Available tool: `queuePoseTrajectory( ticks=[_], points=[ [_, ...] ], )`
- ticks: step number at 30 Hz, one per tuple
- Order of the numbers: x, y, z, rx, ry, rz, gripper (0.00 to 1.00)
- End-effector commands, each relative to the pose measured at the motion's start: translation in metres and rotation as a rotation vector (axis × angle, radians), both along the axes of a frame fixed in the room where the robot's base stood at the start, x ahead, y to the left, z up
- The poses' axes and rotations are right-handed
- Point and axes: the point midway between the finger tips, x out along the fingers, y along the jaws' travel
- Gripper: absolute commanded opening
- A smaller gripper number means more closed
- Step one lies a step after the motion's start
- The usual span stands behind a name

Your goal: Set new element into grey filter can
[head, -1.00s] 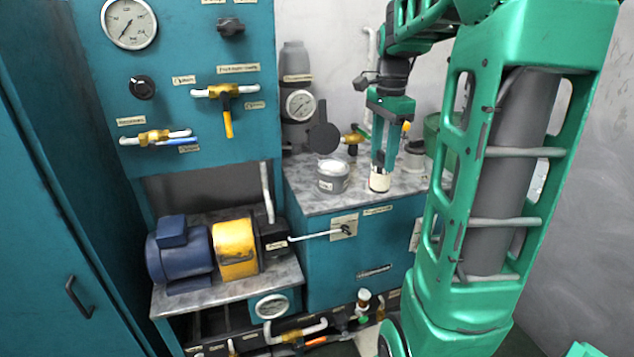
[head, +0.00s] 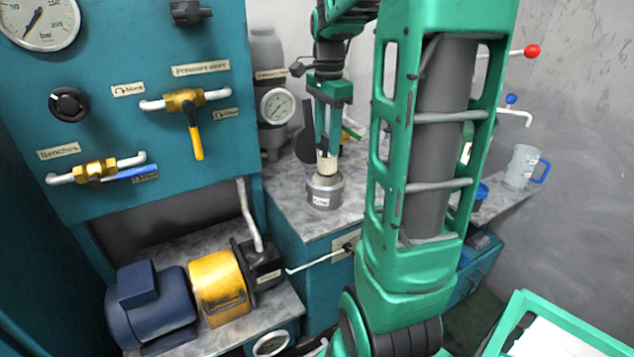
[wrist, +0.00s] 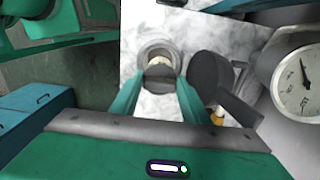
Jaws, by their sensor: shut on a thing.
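The grey filter can (head: 324,192) stands open and upright on the marbled worktop, with a pale label on its front. My gripper (head: 327,152) is above it, fingers pointing down and shut on the new element (head: 327,165), a pale pleated cylinder. The element is upright over the can's mouth, its lower end at or just inside the rim; how deep it sits I cannot tell. In the wrist view the can's rim (wrist: 146,52) rings the element (wrist: 158,62) between my fingertips (wrist: 160,78), and the element's lower part is hidden.
A dark round lid-like disc with a handle (wrist: 208,76) is close beside the can. A gauge (head: 278,106) stands behind left. The worktop (head: 290,205) is clear in front of the can. A clear jug with a blue handle (head: 521,166) is at far right.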

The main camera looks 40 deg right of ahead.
Motion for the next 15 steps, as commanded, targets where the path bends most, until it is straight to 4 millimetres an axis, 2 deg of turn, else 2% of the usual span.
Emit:
queuePoseTrajectory(
  ticks=[3,6,15],
  points=[
    [-0.001,0.001,-0.023,0.003,0.005,0.001,0.03],
    [-0.001,0.001,-0.037,0.002,0.003,0.001,0.03],
    [-0.001,0.001,-0.061,0.002,0.004,0.000,0.03]
  ],
)
